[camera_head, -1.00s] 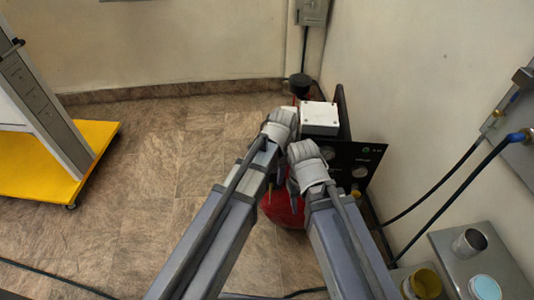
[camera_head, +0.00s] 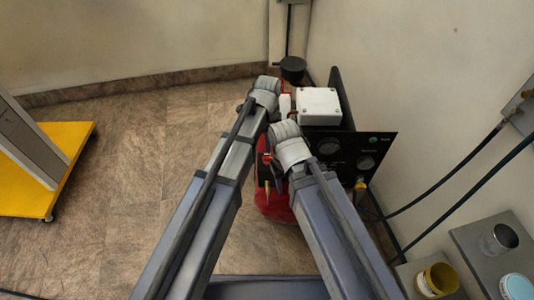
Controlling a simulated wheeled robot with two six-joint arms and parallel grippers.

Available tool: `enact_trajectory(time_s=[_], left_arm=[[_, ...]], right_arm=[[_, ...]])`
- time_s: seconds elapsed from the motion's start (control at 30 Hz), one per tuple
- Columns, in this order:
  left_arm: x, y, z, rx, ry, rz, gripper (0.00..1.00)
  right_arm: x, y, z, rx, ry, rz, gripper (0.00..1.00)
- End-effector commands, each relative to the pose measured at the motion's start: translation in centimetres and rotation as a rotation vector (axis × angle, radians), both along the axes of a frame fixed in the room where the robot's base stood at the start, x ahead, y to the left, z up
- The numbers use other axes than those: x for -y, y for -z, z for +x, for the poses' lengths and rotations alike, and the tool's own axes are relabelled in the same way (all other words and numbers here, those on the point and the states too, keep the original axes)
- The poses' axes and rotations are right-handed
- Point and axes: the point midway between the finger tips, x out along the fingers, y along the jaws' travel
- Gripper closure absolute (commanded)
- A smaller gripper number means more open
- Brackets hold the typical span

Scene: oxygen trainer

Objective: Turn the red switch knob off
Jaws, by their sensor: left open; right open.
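The trainer stands in the middle right, with a black panel (camera_head: 349,144) bearing round gauges, a white box (camera_head: 319,106) on top and a red tank (camera_head: 272,206) below. I cannot pick out the red switch knob; small red parts show beside my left gripper, partly covered by my wrists. My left gripper (camera_head: 266,92) is at the left of the white box, with its fingers mostly hidden by its wrist. My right gripper (camera_head: 284,138) is lower, in front of the panel's left part, also seen from behind. Both are open, and I see nothing held.
A yellow platform (camera_head: 75,150) is at the left. Hoses (camera_head: 440,190) run from the right wall to near the panel. A metal cup (camera_head: 498,239) and a yellow can (camera_head: 437,280) are on a grey surface at lower right. The floor (camera_head: 110,230) at left is clear.

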Motion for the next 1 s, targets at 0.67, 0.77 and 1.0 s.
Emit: enact_trajectory(time_s=[0.67, 0.77, 1.0], left_arm=[[0.0, 7.2, 0.0, 0.000, -0.001, 0.000, 0.55], [0.0, 7.7, 0.0, 0.000, -0.001, 0.000, 0.55], [0.0, 7.7, 0.0, 0.000, -0.001, 0.000, 0.55]], right_arm=[[0.0, 7.1, 0.0, 0.000, 0.000, 0.000, 0.50], [0.0, 7.7, 0.0, 0.000, 0.000, 0.000, 0.50], [0.0, 7.7, 0.0, 0.000, 0.000, 0.000, 0.50]])
